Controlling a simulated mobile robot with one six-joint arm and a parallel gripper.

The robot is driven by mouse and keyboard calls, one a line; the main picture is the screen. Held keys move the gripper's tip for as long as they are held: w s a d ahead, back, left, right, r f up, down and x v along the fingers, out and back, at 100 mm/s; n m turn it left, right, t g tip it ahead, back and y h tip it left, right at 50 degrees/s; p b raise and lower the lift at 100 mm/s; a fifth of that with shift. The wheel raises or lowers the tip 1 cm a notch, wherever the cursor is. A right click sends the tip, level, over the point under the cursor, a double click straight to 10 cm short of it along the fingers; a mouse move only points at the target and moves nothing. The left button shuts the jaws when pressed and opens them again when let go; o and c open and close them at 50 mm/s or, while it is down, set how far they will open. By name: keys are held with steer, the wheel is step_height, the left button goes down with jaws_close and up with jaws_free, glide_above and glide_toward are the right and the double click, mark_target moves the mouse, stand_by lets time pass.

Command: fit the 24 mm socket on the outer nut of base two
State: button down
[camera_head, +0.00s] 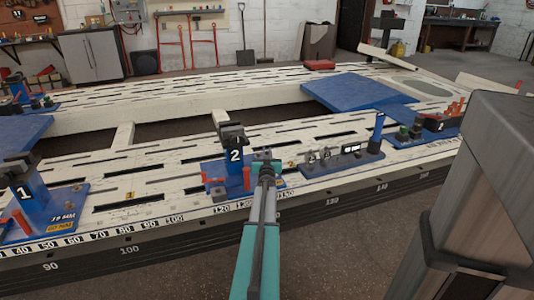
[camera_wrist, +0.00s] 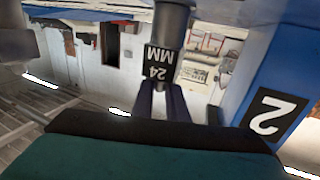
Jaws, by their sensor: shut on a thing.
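Base two (camera_head: 236,172), a blue stand with a white 2 on a black plate, stands on the white bench frame in the head view. Its number plate also shows at the right of the wrist view (camera_wrist: 268,112), upside down. My gripper (camera_head: 265,168) is just right of the base's post. In the wrist view my gripper (camera_wrist: 163,92) is shut on the 24 mm socket (camera_wrist: 172,22), a grey cylinder with a black "24 MM" label, also upside down. The socket's far end leaves the top of the picture. I cannot make out the outer nut or whether the socket touches it.
A blue socket rack (camera_head: 342,164) with several sockets stands right of base two, with a blue post at its end. Base one (camera_head: 38,195) is at the left. Another blue base (camera_head: 428,133) is farther right. A grey metal column (camera_head: 480,190) fills the lower right.

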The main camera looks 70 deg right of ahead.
steer(key=c, duration=1.7)
jaws_free()
steer(key=shift+o, duration=0.2)
steer(key=shift+a, duration=0.15)
steer(key=p+v, duration=0.2)
steer(key=v, duration=1.1)
steer(key=shift+s+a+p, duration=0.15)
steer(key=shift+a+p, duration=0.1)
steer(key=shift+p, duration=0.1)
